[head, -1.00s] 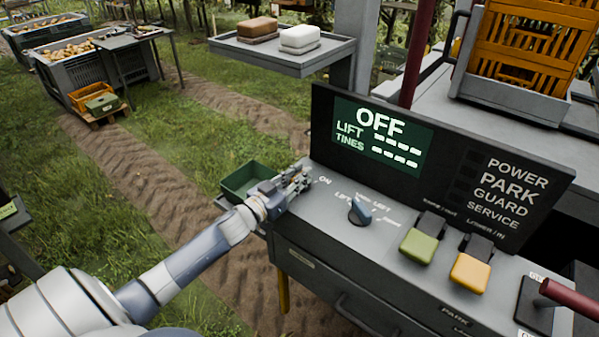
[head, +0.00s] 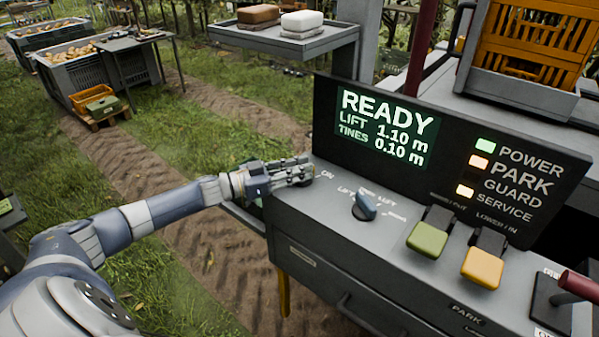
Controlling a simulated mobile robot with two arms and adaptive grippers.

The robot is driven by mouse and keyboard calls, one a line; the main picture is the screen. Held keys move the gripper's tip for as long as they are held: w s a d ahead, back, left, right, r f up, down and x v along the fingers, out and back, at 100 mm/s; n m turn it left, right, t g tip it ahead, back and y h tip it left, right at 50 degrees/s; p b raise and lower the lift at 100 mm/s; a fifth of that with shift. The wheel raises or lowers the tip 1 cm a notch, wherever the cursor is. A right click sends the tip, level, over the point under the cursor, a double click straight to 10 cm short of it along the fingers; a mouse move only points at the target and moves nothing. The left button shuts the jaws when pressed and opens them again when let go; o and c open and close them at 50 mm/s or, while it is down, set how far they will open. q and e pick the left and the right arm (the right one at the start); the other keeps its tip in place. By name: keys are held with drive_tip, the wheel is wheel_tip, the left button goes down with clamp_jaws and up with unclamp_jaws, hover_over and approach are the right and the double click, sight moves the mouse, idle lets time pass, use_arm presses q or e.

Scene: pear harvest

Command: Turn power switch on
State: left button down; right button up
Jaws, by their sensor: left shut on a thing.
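My left gripper (head: 304,174) is at the far left end of the grey control console (head: 335,215), beside the "ON" label. It is shut on the power switch, which its fingers hide. The display (head: 385,126) reads READY, LIFT 1.10 m, TINES 0.10 m. The POWER lamp (head: 486,146) is lit green. The PARK lamp (head: 480,162) and the SERVICE lamp (head: 465,190) are lit too, while GUARD looks dark. My right gripper is not in view.
A red handle (head: 578,285) is at the right edge. A shelf with two blocks (head: 285,42) hangs behind.

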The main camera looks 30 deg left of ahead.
use_arm(q)
drive_tip(key=c, duration=1.5)
unclamp_jaws()
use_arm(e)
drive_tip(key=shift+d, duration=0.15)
use_arm(q)
drive_tip(key=v, duration=0.9)
drive_tip(key=shift+s+a, duration=0.25)
drive_tip(key=shift+s, duration=0.05)
drive_tip(key=shift+v, duration=1.05)
drive_tip(key=shift+a, duration=0.1)
